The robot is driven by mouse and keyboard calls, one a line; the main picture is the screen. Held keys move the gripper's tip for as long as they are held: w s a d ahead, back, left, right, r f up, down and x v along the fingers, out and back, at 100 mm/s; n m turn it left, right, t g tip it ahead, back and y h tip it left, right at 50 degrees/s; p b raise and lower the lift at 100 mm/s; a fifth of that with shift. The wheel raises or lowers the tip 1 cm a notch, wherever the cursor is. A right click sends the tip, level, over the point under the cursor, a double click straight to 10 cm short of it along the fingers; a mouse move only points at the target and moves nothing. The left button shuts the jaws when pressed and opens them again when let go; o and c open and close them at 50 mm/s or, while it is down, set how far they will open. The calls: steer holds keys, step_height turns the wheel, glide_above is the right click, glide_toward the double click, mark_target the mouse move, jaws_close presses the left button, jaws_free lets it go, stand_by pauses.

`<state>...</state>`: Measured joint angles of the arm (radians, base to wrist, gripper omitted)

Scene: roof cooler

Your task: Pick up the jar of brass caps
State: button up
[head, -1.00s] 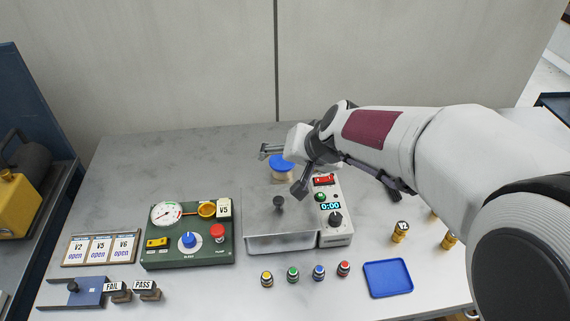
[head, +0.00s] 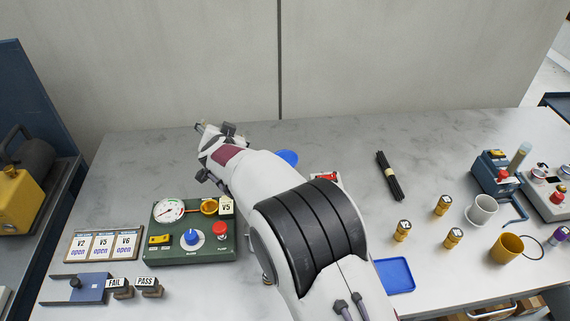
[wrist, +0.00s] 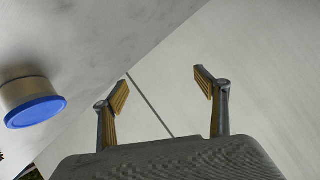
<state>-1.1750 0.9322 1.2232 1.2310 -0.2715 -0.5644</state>
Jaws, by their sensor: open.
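The jar, with its blue lid (head: 288,157), stands near the back of the table in the head view, mostly hidden behind my arm. In the wrist view the jar (wrist: 24,92) is at the left edge, pale-bodied with the blue lid; its contents cannot be made out. My gripper (head: 203,127) is at the back left of the jar in the head view, apart from it. In the wrist view its two fingers (wrist: 165,97) are spread with nothing between them, and the jar lies outside them to the left.
A green gauge panel (head: 188,250) stands at the front left, beside a status board (head: 104,246). The back left of the table is clear.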

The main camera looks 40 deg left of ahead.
steer(key=a+f+t, duration=0.1)
steer(key=a+f+m+t+h, duration=0.1)
steer(key=f, duration=0.1)
steer(key=shift+f+m, duration=0.1)
steer(key=shift+m, duration=0.2)
steer(key=h, duration=0.1)
steer(key=w+d+f+m+t+h, duration=0.1)
steer(key=d+f+m+t+h, duration=0.1)
steer(key=shift+w+d+f+h, duration=0.15)
steer(key=shift+d+f+h, duration=0.05)
steer(key=shift+d+h, duration=0.1)
steer(key=d+m+h, duration=0.1)
steer(key=d, duration=0.1)
steer(key=w+d+m+h, duration=0.1)
steer(key=d+h, duration=0.1)
steer(key=d+r+m+h, duration=0.1)
steer(key=d, duration=0.1)
steer(key=shift+w+d+r+t+h, duration=0.1)
steer(key=shift+w+d+t+h, duration=0.2)
steer(key=shift+d, duration=0.05)
steer(key=d+h, duration=0.1)
steer(key=d, duration=0.1)
steer(key=d+h, duration=0.2)
steer(key=d, duration=0.1)
steer(key=shift+s+d, duration=0.35)
steer(key=shift+s, duration=0.05)
steer(key=shift+x, duration=1.3)
steer(key=shift+w, duration=0.1)
